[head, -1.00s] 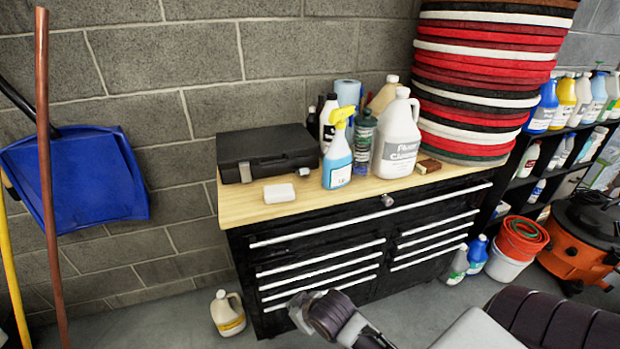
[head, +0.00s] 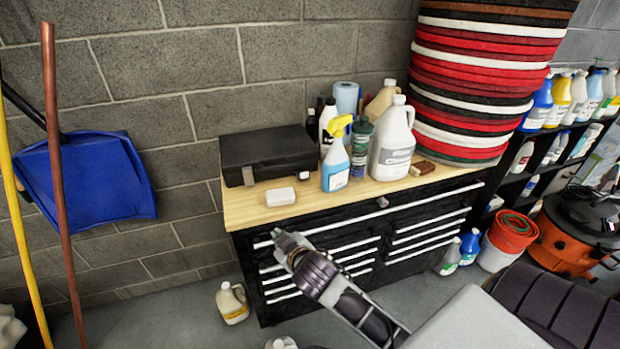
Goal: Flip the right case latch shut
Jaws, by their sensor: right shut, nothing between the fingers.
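The black case (head: 268,152) lies closed at the back left of the wooden worktop. A grey latch (head: 248,176) shows at the left of its front side. My right gripper (head: 281,238) is shut and empty. It is in front of the black drawer cabinet, below the worktop edge and apart from the case. My left gripper is not in view.
A white block (head: 281,197) lies in front of the case. A spray bottle (head: 335,165) and a white jug (head: 391,148) stand to its right. Tall stacked pads (head: 480,85) stand on the right end. The worktop's front left strip (head: 245,212) is bare.

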